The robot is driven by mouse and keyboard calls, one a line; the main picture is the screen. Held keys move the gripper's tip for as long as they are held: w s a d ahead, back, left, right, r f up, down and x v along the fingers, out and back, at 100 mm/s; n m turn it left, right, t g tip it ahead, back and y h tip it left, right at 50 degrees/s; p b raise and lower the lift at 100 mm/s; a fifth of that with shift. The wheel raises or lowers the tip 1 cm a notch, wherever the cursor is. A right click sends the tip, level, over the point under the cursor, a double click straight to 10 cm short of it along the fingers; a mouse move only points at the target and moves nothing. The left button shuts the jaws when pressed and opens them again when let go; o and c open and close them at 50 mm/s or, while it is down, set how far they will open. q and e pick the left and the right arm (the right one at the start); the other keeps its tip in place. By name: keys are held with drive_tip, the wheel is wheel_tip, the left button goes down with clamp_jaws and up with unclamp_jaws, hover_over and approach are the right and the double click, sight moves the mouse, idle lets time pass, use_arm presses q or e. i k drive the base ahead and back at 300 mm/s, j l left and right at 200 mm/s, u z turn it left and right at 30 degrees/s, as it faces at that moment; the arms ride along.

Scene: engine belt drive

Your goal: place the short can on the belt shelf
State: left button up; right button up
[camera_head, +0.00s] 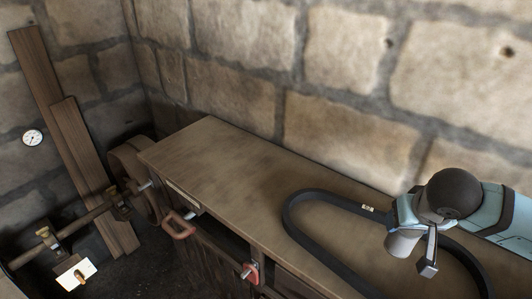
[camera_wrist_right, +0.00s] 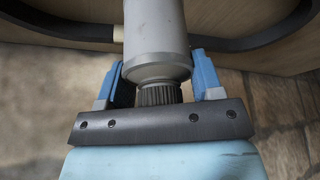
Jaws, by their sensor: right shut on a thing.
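A grey metal can (camera_head: 402,243) is held by my right gripper (camera_head: 418,236) over the right part of a wooden bench top (camera_head: 235,158), where a black belt (camera_head: 300,232) lies in a long loop. In the right wrist view the grey can (camera_wrist_right: 157,35) sits between the two blue fingers of the gripper (camera_wrist_right: 158,68), with a dark ribbed neck at its near end. I cannot tell how high the can is above the wood. My left gripper is not in view.
A stone wall (camera_head: 340,60) runs behind the bench. Red handles (camera_head: 180,226) stick out at its front. A wooden wheel (camera_head: 135,175) and a shaft (camera_head: 85,216) stand left. The bench's left part is clear.

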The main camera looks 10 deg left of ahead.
sight(234, 168)
drive_tip(key=i+j+u, duration=0.2)
drive_tip(key=i+j, duration=0.15)
drive_tip(key=j, duration=0.2)
drive_tip(key=i+j+u, duration=0.25)
drive_tip(key=i+j, duration=0.15)
